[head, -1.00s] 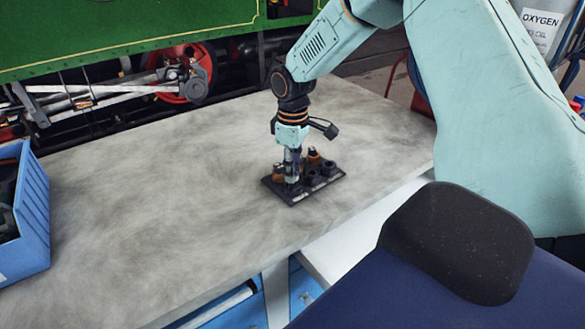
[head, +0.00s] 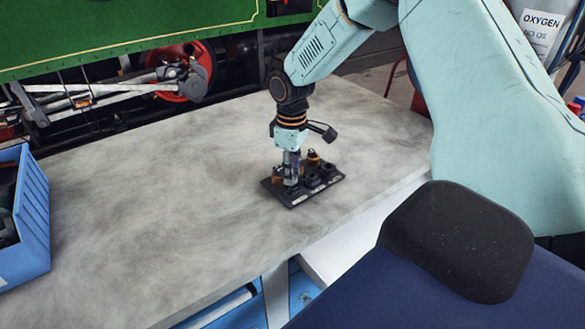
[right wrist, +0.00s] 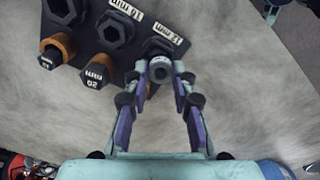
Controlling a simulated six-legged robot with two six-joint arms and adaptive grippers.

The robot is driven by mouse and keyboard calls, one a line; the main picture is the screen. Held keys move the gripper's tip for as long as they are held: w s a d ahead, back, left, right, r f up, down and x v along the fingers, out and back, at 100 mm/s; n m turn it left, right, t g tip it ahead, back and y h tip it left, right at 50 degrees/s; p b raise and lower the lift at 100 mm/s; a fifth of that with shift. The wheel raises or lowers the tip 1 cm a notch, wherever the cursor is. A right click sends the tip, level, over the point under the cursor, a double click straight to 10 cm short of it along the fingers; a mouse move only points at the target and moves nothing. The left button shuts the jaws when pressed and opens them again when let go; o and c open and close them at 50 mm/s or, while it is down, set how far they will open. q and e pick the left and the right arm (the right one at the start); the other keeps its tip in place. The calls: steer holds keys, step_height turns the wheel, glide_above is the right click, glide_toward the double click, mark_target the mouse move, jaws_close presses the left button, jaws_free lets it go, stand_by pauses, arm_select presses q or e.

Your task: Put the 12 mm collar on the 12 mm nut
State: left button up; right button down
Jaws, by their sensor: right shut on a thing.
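My right gripper (head: 291,181) points down over the left part of a black board (head: 302,200). In the right wrist view its fingertips (right wrist: 161,76) are shut on a small grey ring with a dark hole, the 12 mm collar (right wrist: 160,63). The collar is at the dark 12 mm nut (right wrist: 156,46), beside the upside-down "12 mm" label (right wrist: 166,33), and partly covers it. I cannot tell whether the collar is seated around the nut or just above it. My left gripper is not in view.
The board also has a larger nut by a "16 mm" label (right wrist: 126,9) and orange posts with black tops, one marked 20 mm (right wrist: 93,76). A blue bin (head: 33,215) stands at the left. The grey bench (head: 150,200) is otherwise largely clear.

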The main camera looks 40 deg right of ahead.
steer(key=shift+s+a+r, duration=0.1)
steer(key=shift+s+r, duration=0.05)
steer(key=shift+d+f, duration=0.2)
steer(key=shift+a, duration=0.1)
steer(key=shift+f, duration=0.15)
steer(key=shift+w+d+f, duration=0.2)
steer(key=shift+w, duration=0.1)
steer(key=shift+s+r, duration=0.1)
steer(key=shift+s, duration=0.05)
stand_by(0.4)
steer(key=shift+d+f+p, duration=0.1)
steer(key=shift+f+p, duration=0.2)
steer(key=shift+f, duration=0.05)
stand_by(0.4)
